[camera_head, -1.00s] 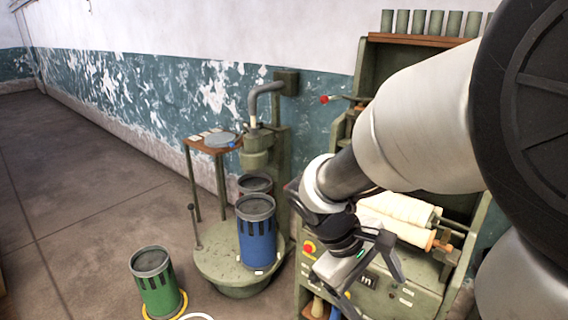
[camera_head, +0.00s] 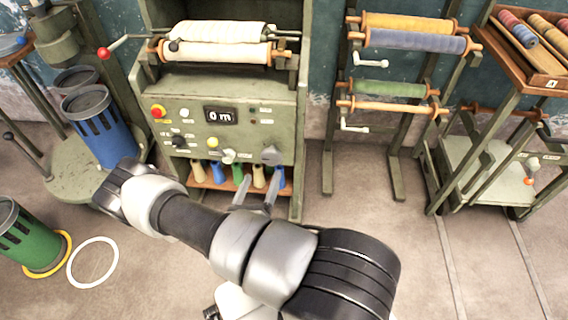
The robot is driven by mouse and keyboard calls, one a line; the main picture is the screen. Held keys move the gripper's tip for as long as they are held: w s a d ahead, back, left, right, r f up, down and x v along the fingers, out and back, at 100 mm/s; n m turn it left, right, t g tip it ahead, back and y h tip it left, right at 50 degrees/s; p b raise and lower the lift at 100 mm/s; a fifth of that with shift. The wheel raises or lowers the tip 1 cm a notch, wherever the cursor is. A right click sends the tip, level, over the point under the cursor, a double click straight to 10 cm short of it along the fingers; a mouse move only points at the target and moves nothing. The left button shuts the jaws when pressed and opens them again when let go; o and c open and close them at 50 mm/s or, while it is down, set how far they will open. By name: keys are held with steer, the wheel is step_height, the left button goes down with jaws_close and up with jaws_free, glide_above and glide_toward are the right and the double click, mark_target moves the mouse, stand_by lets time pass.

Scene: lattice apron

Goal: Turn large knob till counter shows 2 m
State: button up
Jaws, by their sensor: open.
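The green machine's control panel (camera_head: 192,118) faces me, and its counter (camera_head: 220,116) reads 0 m. A large grey knob (camera_head: 271,155) sits at the panel's lower right. My gripper (camera_head: 259,184) is open, its two grey fingers pointing up just below the large knob in the picture. The fingers look empty; I cannot tell how far they are from the knob. My arm hides the gripper's body.
A smaller pale knob (camera_head: 229,156), a yellow button (camera_head: 213,143) and a red button (camera_head: 158,111) are on the panel. Several coloured cones stand on a shelf (camera_head: 205,182) below. A blue can (camera_head: 103,135) stands left; a roll rack (camera_head: 400,100) stands right.

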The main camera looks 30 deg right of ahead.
mark_target(271, 159)
step_height(271, 159, down, 6)
steer(key=s+n+t+y, duration=0.2)
steer(key=n, duration=0.1)
steer(key=b+x, duration=0.1)
steer(key=x, duration=0.4)
steer(key=f+b+x, duration=0.1)
steer(key=x, duration=0.5)
steer(key=b+x, duration=0.1)
steer(key=x, duration=0.5)
steer(key=shift+w+d+f, duration=0.15)
steer(key=shift+w, duration=0.15)
steer(key=c, duration=1.1)
steer(key=shift+o, duration=0.2)
